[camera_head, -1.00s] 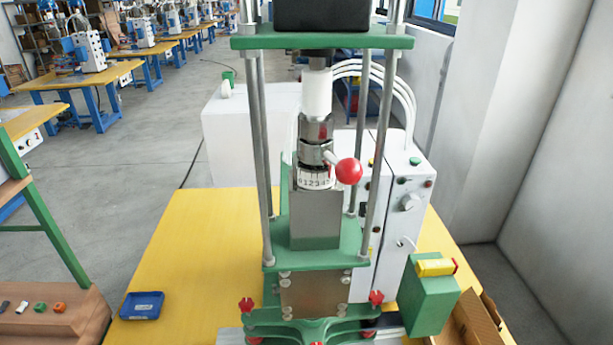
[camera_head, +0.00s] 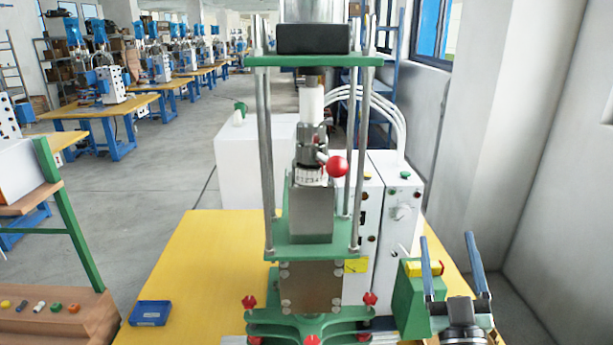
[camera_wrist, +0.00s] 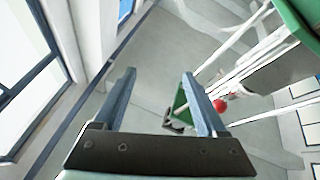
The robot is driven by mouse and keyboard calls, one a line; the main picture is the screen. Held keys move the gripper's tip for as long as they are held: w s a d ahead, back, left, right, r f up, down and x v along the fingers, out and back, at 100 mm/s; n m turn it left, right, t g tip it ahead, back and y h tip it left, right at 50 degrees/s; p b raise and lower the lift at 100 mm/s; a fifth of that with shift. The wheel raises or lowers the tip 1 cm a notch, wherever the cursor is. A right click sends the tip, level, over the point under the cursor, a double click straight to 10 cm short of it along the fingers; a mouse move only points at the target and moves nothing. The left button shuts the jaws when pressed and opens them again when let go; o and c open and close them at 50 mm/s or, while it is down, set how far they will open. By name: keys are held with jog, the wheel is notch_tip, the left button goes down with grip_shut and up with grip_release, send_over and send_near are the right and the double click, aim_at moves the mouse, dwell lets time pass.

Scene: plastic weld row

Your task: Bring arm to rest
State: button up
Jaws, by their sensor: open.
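My gripper (camera_head: 452,268) is at the lower right in the head view, its two blue-grey fingers pointing up and spread apart with nothing between them. It stands in front of the green box with the yellow block (camera_head: 424,268) on top, partly covering that box. In the wrist view my gripper (camera_wrist: 158,85) shows open and empty, with floor and wall beyond it. The green welding press (camera_head: 318,252) with its red ball lever (camera_head: 337,167) stands left of my gripper, and a gap shows between them in the head view.
The press stands on a yellow table (camera_head: 215,255) with a blue tray (camera_head: 150,313) at its left corner. White control cabinets (camera_head: 395,200) stand behind the press. A wooden shelf with small coloured parts (camera_head: 60,315) is at the lower left. A white wall (camera_head: 560,170) closes the right side.

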jog(key=s+a+r+m+t+h+b, duration=0.1)
jog(key=s+a+r, duration=0.1)
jog(key=a+r, duration=0.35)
jog(key=s+a+r+m+t+h, duration=0.1)
jog(key=s+a+r+m+h, duration=0.1)
jog(key=r, duration=0.7)
jog(key=s+a+r+m+h+b, duration=0.1)
jog(key=a+r, duration=0.3)
jog(key=r, duration=0.3)
jog(key=s+a+r+t+y+b, duration=0.1)
jog(key=s+a+r+y, duration=0.2)
jog(key=s+a+r, duration=0.1)
jog(key=s+a+r+n+y, duration=0.1)
jog(key=s+a+r+y, duration=0.2)
jog(key=s+a+r, duration=0.2)
jog(key=s+a, duration=0.2)
jog(key=s, duration=0.2)
jog(key=shift+s+n+t+b, duration=0.25)
jog(key=shift+n+t+b, duration=0.05)
jog(key=shift+t+b, duration=0.1)
